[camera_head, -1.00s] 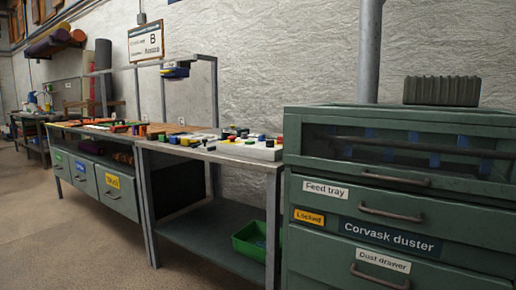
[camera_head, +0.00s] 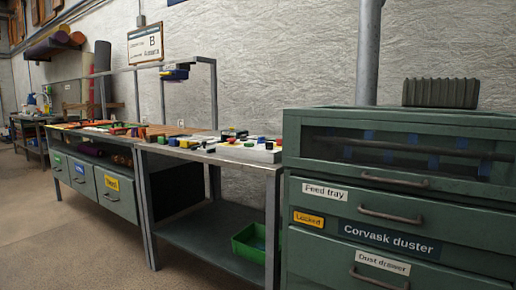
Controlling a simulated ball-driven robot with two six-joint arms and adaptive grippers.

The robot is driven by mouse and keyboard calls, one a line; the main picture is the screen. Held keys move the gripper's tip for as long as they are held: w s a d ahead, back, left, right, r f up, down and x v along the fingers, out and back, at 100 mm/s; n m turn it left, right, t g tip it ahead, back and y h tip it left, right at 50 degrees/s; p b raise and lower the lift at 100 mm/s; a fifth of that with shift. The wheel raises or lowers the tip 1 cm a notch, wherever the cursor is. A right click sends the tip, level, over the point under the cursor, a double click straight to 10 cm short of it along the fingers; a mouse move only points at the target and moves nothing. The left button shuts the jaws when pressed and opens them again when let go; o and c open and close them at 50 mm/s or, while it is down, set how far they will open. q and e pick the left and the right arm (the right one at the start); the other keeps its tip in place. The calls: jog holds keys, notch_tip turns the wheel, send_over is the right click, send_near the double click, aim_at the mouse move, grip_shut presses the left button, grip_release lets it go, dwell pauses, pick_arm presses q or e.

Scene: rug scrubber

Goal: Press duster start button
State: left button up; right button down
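The Corvask duster (camera_head: 460,235) is a green metal cabinet at the right. It has a windowed upper part (camera_head: 400,150), a feed tray drawer (camera_head: 420,212) and a dust drawer (camera_head: 430,272), each with a handle. A yellow "Locked" label (camera_head: 308,218) sits at the left of its front. A control panel (camera_head: 250,152) with several coloured buttons lies on the bench to the left of the duster. The labels on that panel are too small to read, and I cannot tell which button is the start button. Neither of my grippers is in view.
A grey-framed bench (camera_head: 262,168) stands against the wall, with a green bin (camera_head: 244,240) on its lower shelf. A ribbed dark block (camera_head: 440,93) rests on the duster. A grey pipe (camera_head: 369,50) rises behind it. The floor (camera_head: 75,240) at left is clear.

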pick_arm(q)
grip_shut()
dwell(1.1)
